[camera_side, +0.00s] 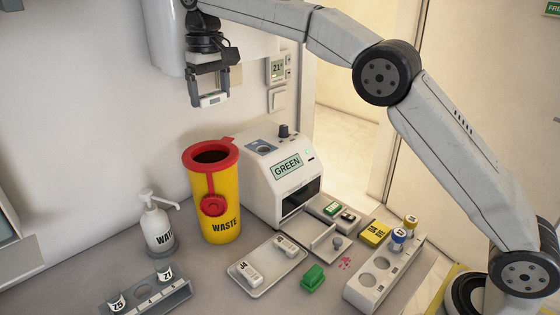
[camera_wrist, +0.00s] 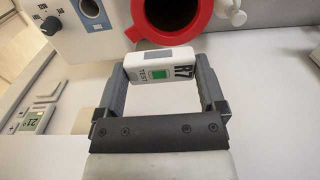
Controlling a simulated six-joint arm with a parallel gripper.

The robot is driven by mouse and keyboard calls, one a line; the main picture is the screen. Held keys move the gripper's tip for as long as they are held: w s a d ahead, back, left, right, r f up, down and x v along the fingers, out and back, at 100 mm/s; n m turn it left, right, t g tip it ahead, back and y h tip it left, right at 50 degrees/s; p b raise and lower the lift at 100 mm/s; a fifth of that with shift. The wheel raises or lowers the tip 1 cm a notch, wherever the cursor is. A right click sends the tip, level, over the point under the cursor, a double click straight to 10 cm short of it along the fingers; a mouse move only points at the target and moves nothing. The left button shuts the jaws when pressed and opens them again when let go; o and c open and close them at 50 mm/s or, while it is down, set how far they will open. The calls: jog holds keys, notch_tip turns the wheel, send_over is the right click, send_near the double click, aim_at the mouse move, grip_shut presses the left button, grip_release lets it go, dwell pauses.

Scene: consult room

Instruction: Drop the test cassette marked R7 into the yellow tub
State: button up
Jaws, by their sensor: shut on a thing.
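The side view shows the cassette as a small white piece (camera_side: 213,100) between the fingertips, high above the counter. The yellow tub (camera_side: 228,218) stands upright on the counter below my gripper; it is marked WASTE and has a red rim and a round open top. In the wrist view the red rim (camera_wrist: 205,22) and the dark opening show just past the cassette. The cassette is apart from the tub.
A white analyser (camera_side: 270,205) reading GREEN stands right of the tub. A white pump bottle (camera_side: 158,232) stands left of it. A tray (camera_side: 262,288) with white cassettes, one marked J4, lies in front. Vial racks (camera_side: 177,297) and a green block (camera_side: 313,277) are nearby.

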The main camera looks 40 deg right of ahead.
jog(key=shift+f, duration=2.8)
jog(key=o, duration=1)
jog(key=shift+r, duration=3.85)
